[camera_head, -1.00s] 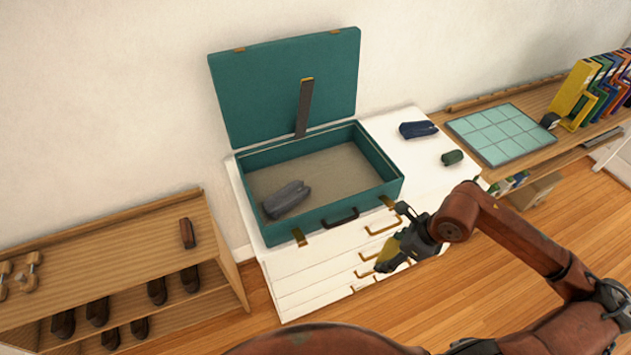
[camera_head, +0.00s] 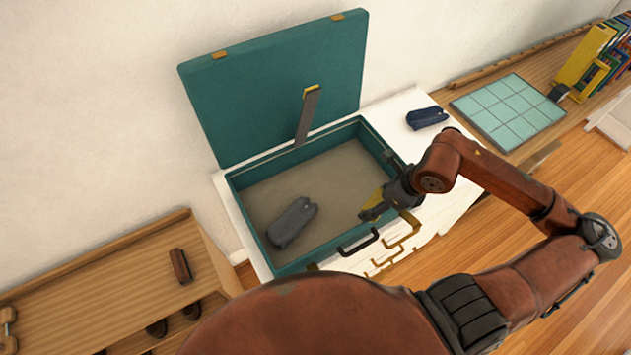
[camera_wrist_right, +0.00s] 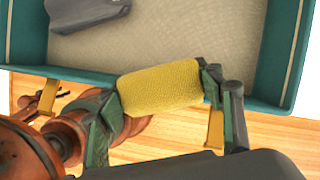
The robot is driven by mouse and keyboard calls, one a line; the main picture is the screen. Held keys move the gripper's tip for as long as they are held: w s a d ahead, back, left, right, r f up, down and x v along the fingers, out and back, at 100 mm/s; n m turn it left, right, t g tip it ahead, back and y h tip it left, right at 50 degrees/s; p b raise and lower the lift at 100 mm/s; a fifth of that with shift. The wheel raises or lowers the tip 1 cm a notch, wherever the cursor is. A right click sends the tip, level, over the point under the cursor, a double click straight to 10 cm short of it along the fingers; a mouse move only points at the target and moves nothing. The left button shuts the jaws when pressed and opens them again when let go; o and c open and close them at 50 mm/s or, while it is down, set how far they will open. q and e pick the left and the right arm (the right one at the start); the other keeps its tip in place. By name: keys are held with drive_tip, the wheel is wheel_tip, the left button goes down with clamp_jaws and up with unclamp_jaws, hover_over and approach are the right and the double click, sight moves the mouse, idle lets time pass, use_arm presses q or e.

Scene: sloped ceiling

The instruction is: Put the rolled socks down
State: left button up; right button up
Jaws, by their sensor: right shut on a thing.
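The rolled socks (camera_wrist_right: 160,88) are a yellow knitted roll, held between the fingers of my right gripper in the right wrist view. In the head view my right gripper (camera_head: 374,208) is over the front right of the open teal suitcase (camera_head: 325,252), and the yellow roll shows partly at its fingers. In the right wrist view the socks appear above the suitcase's near edge, with its beige floor (camera_wrist_right: 185,35) beyond. A grey folded garment (camera_head: 292,222) lies in the suitcase's left part. My left gripper is not in view.
The suitcase lid (camera_head: 260,85) stands open. The middle and right of its floor are bare. A navy folded item (camera_head: 427,117) lies on the white drawer unit (camera_head: 395,103) to the right. A wooden shoe rack (camera_head: 110,280) stands at left, a tiled mat (camera_head: 508,112) at right.

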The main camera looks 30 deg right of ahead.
sight(371, 193)
drive_tip(key=shift+w, duration=0.3)
drive_tip(key=w, duration=0.1)
drive_tip(key=w+d+f, duration=0.1)
drive_tip(key=w, duration=0.1)
drive_tip(key=w+d+f, duration=0.1)
drive_tip(key=w+f, duration=0.1)
drive_tip(key=w, duration=0.1)
drive_tip(key=w+d+f, duration=0.1)
drive_tip(key=w+f, duration=0.1)
drive_tip(key=f, duration=0.1)
drive_tip(key=w+d+f+p, duration=0.1)
drive_tip(key=w+d+f, duration=0.1)
drive_tip(key=w, duration=0.1)
drive_tip(key=shift+w+f, duration=0.3)
drive_tip(key=shift+w, duration=0.05)
drive_tip(key=shift+w+f, duration=0.15)
drive_tip(key=shift+f, duration=0.05)
drive_tip(key=shift+w+d+f+p, duration=0.15)
drive_tip(key=shift+f+p, duration=0.1)
drive_tip(key=shift+f, duration=0.7)
drive_tip(key=shift+w+d+f+p, duration=0.1)
drive_tip(key=shift+f+p, duration=0.15)
drive_tip(key=shift+f, duration=0.7)
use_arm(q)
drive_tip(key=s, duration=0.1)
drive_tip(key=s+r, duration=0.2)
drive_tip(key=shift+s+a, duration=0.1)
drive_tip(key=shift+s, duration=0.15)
use_arm(e)
drive_tip(key=shift+a, duration=0.1)
